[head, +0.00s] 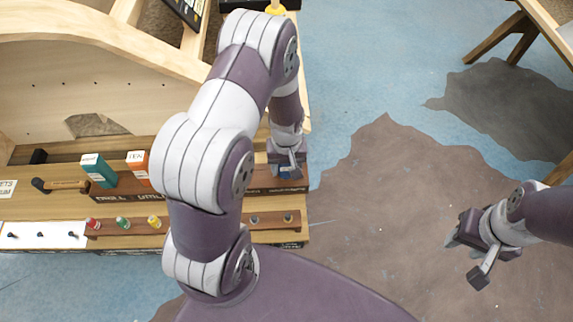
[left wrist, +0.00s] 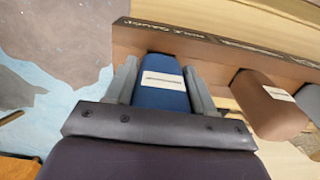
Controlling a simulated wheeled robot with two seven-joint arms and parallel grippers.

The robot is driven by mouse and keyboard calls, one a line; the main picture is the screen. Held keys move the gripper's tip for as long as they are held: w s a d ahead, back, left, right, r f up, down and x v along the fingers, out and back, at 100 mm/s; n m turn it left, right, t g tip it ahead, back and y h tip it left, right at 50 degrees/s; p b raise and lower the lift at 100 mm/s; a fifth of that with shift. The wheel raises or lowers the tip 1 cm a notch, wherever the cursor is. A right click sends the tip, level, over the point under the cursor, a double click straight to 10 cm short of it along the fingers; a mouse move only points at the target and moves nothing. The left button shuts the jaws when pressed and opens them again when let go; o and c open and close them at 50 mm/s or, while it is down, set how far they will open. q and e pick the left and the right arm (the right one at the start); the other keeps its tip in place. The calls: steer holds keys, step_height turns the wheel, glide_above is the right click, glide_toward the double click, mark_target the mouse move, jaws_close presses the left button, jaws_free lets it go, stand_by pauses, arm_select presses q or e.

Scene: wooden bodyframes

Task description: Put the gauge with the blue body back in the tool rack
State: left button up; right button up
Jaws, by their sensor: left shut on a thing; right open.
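The blue-bodied gauge (left wrist: 160,85) with a white label sits between the two fingers of my left gripper (left wrist: 158,92). In the head view my left gripper (head: 287,164) is at the right end of the tool rack, shut on the gauge, of which a little blue (head: 288,174) shows. The brown tool rack (head: 262,188) also shows in the left wrist view (left wrist: 128,40), its lettered board just beyond the gauge. I cannot tell whether the gauge's lower end is inside a slot. My right gripper (head: 474,252) is open and empty over the floor at the right.
A brown block with a white label (left wrist: 270,104) stands beside the gauge. A teal box (head: 98,170) and an orange-and-white box (head: 138,165) stand in the rack further left. A lower strip holds red, green and yellow pieces (head: 123,222). My left arm hides the rack's middle.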

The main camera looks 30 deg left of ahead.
arm_select(q)
steer(key=shift+f, duration=0.35)
steer(key=o, duration=1.3)
steer(key=shift+r, duration=0.1)
